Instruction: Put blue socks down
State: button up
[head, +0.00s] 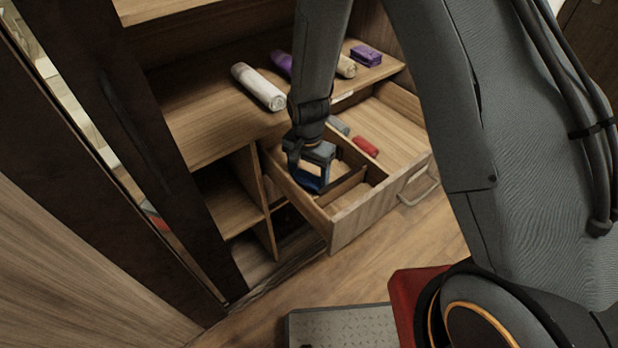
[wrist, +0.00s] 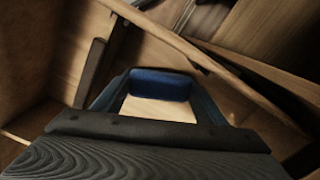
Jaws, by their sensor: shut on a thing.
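The blue socks (head: 309,184) are a small dark blue roll inside the open wooden drawer (head: 365,216), in a compartment at its left side. My gripper (head: 316,170) reaches down into the drawer from above and is shut on them. In the wrist view the blue socks (wrist: 160,84) lie across between the two fingertips. Pale wood shows in the gap between the socks and the palm. I cannot tell whether the socks touch the drawer floor.
Thin dividers split the drawer. A red roll (head: 366,146) and a grey roll (head: 339,125) lie in it farther back. On the shelf above are a white roll (head: 258,86), a purple roll (head: 281,63), a beige roll (head: 346,67) and a purple folded item (head: 366,55).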

aim_at(309, 175)
jog(key=o, duration=1)
jog(key=shift+f, duration=0.1)
notch_tip(309, 175, up, 12)
jog(key=b, duration=0.2)
jog(key=s+d+r+n, duration=0.2)
jog(key=s+d, duration=0.2)
jog(key=d, duration=0.1)
jog(key=s+d+r+n, duration=0.2)
jog(key=s+d+r, duration=0.1)
jog(key=s+d, duration=0.2)
jog(key=s+d+r+n, duration=0.2)
jog(key=s+d+r, duration=0.1)
jog(key=s+d, duration=0.1)
jog(key=shift+s+d+r+n+t, duration=0.1)
jog(key=shift+s+d+n+t, duration=0.1)
jog(key=shift+d, duration=0.25)
jog(key=shift+s+d+n+t, duration=0.1)
jog(key=shift+d+n, duration=0.1)
jog(key=shift+d, duration=0.25)
